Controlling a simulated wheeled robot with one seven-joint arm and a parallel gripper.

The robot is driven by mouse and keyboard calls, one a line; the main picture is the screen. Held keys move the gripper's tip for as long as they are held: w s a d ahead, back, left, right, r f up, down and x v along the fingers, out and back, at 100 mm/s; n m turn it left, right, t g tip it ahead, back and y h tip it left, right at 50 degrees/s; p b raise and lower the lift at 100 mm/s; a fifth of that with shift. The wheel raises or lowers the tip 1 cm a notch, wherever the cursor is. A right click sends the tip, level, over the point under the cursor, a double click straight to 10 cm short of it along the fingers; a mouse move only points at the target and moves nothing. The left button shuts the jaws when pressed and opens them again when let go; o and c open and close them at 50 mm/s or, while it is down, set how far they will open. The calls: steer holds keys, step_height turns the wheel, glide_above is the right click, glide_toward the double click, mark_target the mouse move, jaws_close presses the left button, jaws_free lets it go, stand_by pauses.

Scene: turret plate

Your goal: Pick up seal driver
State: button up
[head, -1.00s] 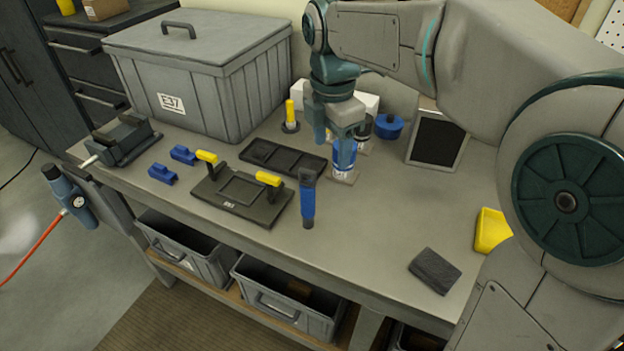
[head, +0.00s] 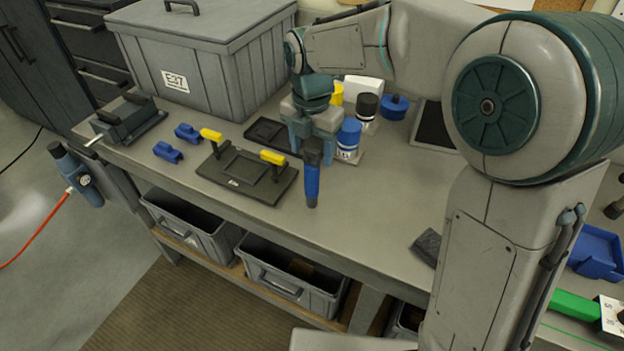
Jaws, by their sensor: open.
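No label marks the seal driver. One candidate is the blue-and-black handled tool (head: 312,183) right of the yellow-handled plate; I cannot tell whether it stands or lies. The other, a yellow-handled tool on a round dark base seen earlier, is now hidden behind my gripper or arm. My gripper (head: 308,146) is open with its fingers pointing down, over the right end of the black tray and just behind the blue-and-black tool's top. I see nothing held between the fingers, and cannot tell whether they touch the tool.
A blue bottle (head: 348,140) stands close right of my gripper, with a dark-capped bottle (head: 367,106) behind. The black plate with yellow handles (head: 245,177) lies left, and the black tray (head: 264,131) behind. A large grey bin (head: 215,70) stands at back left.

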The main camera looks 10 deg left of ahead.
mark_target(312, 162)
step_height(312, 162, down, 5)
steer(key=shift+s+r+p, duration=0.1)
steer(key=shift+s+p, duration=0.05)
steer(key=shift+p, duration=0.3)
jaws_close()
